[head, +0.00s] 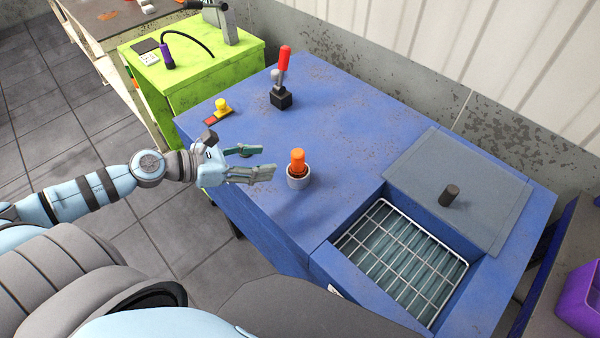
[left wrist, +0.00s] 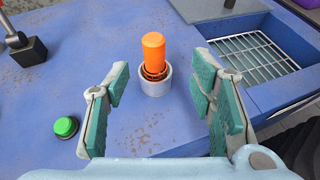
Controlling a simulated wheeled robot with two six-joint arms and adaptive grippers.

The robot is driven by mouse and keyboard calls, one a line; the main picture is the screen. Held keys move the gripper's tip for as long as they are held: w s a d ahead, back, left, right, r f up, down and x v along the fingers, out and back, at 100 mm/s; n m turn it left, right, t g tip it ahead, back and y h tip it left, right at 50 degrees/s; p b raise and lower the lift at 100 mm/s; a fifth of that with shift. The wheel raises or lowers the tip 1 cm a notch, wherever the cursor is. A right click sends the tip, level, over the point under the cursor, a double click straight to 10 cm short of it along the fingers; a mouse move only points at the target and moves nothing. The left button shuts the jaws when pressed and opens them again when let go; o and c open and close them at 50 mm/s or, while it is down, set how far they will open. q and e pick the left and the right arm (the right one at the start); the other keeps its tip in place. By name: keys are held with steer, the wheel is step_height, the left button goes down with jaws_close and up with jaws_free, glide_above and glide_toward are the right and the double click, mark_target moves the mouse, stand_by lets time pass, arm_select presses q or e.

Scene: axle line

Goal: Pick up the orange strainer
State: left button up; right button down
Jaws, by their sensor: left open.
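The orange strainer (head: 298,160) stands upright in a round light grey holder (head: 298,181) on the blue bench. Its orange grip points up, and its lower part is hidden inside the holder. In the left wrist view the strainer (left wrist: 154,47) and holder (left wrist: 155,85) show ahead, centred between the fingers. My left gripper (head: 266,162) is open and empty, just left of the strainer in the head view, and does not appear to touch it. It also shows in the left wrist view (left wrist: 160,82), fingers wide apart. My right gripper is not in view.
The blue bench (head: 330,120) carries a red-handled lever (head: 284,62), a yellow knob (head: 222,106), a grey lid (head: 430,170) and a basin with a wire rack (head: 395,262). A green button (left wrist: 66,127) shows in the left wrist view. Clear bench surrounds the holder.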

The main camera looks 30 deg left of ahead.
mark_target(297, 157)
arm_select(q)
steer(key=b+x, duration=0.2)
steer(key=x, duration=0.1)
steer(key=b+x, duration=0.2)
steer(key=x, duration=0.2)
steer(key=a+f+b+x, duration=0.1)
steer(key=b+x, duration=0.1)
steer(key=x, duration=0.2)
steer(key=shift+w+d, duration=0.1)
steer(key=shift+w, duration=0.2)
steer(key=shift+w+d+f, duration=0.1)
steer(key=shift+w, duration=0.05)
steer(key=shift+c, duration=0.4)
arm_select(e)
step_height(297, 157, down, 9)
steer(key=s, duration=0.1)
arm_select(q)
jaws_close()
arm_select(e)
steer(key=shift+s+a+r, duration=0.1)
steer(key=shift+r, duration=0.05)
